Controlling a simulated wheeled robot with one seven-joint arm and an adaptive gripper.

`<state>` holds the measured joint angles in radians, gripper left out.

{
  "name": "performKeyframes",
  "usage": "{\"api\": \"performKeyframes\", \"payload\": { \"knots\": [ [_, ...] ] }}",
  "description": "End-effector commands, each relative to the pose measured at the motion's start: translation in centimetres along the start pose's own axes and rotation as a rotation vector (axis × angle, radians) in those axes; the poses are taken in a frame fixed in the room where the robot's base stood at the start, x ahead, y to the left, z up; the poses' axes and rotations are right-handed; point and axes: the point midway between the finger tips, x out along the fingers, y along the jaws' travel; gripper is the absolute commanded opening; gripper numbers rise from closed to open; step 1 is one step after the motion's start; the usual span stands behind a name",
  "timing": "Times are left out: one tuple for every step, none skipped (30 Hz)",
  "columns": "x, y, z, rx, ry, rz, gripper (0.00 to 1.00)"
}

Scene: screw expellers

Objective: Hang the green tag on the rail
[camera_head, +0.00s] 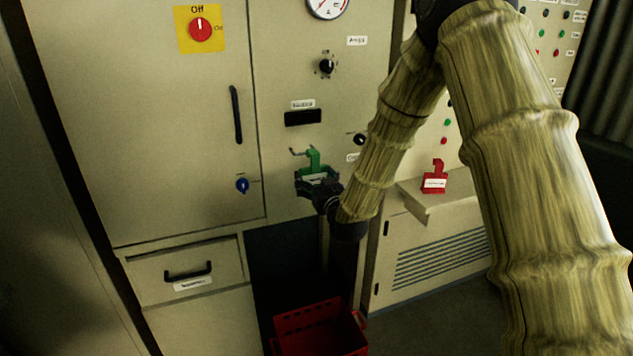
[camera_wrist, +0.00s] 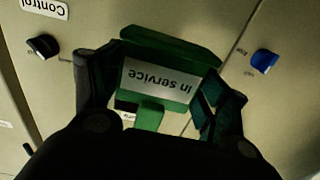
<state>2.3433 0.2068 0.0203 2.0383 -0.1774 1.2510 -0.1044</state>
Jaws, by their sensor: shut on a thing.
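The green tag (camera_head: 313,162) is in my gripper (camera_head: 317,182), in front of the grey cabinet panel. In the wrist view the green tag (camera_wrist: 172,102) shows a pale label reading "In service", upside down in the picture. The fingers of my gripper (camera_wrist: 160,88) close on it from both sides. A short thin bar (camera_head: 297,151), possibly the rail, shows just left of the tag's top in the head view. I cannot tell whether the tag touches it. My gripper hides the tag's lower part in the head view.
A red tag (camera_head: 434,182) stands on a ledge (camera_head: 420,207) at the right. A blue knob (camera_head: 242,185) and a black knob (camera_head: 360,139) flank the tag on the panel. A red crate (camera_head: 320,328) is on the floor below. A long door handle (camera_head: 236,114) sticks out at the left.

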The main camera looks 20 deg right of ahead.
Motion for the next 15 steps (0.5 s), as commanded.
{"api": "performKeyframes", "payload": {
  "knots": [
    [0.3, 0.0, 0.0, 0.0, 0.0, 0.0, 0.5],
    [0.5, 0.0, 0.0, 0.0, 0.001, 0.0, 0.5],
    [0.7, 0.0, -0.1, 0.0, 0.001, 0.0, 0.5],
    [0.9, 0.0, -0.1, 0.0, 0.002, 0.0, 0.5],
    [1.1, 0.0, -0.1, 0.0, 0.002, 0.0, 0.5],
    [1.4, 0.0, -0.1, 0.0, 0.002, 0.0, 0.5],
    [1.5, 0.0, -0.1, 0.0, 0.002, 0.0, 0.5],
    [1.7, 0.0, -0.1, 0.0, 0.001, 0.0, 0.5],
    [1.9, 0.0, -0.1, 0.0, 0.001, 0.0, 0.5],
    [2.1, 0.0, -0.1, 0.0, 0.001, 0.0, 0.5],
    [2.3, 0.0, -0.1, 0.0, 0.001, 0.0, 0.5],
    [2.5, 0.0, -0.1, 0.0, 0.001, 0.0, 0.5],
    [2.7, 0.0, 0.0, 0.0, 0.001, 0.0, 0.5],
    [2.9, 0.0, 0.0, 0.0, 0.001, 0.0, 0.5],
    [3.1, 0.0, 0.0, 0.0, 0.001, 0.0, 0.5]
  ]
}}
